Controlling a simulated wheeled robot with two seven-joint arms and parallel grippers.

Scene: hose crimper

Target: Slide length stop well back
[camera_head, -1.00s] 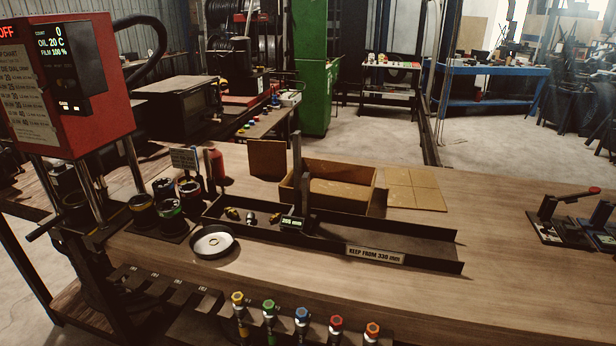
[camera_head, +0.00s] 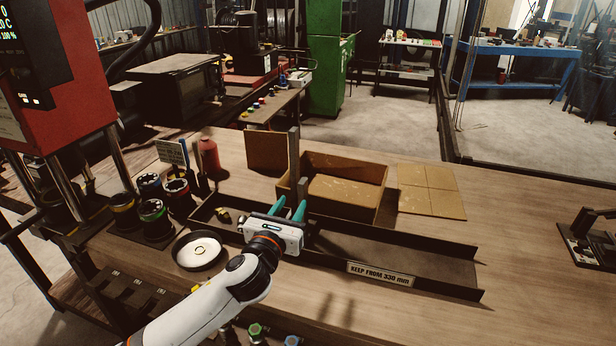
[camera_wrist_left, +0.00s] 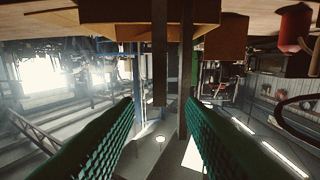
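The length stop (camera_head: 294,155) shows as a dark tall upright post with a shorter one (camera_head: 303,187) beside it, in the trough of the length gauge (camera_head: 400,252). Its lower part and small display are hidden behind my left gripper (camera_head: 288,205). That gripper is open, its two teal fingers pointing towards the posts. In the left wrist view, which is upside down, the posts (camera_wrist_left: 187,70) hang between the spread green fingers (camera_wrist_left: 159,100), with a gap on each side. I cannot tell how far past the fingertips they are. My right gripper is not in view.
An open cardboard box (camera_head: 345,200) stands right behind the trough. A round dish (camera_head: 198,251) and several die cups (camera_head: 153,215) are at left, by the red crimper (camera_head: 60,90). Flat cardboard (camera_head: 430,190) lies at right.

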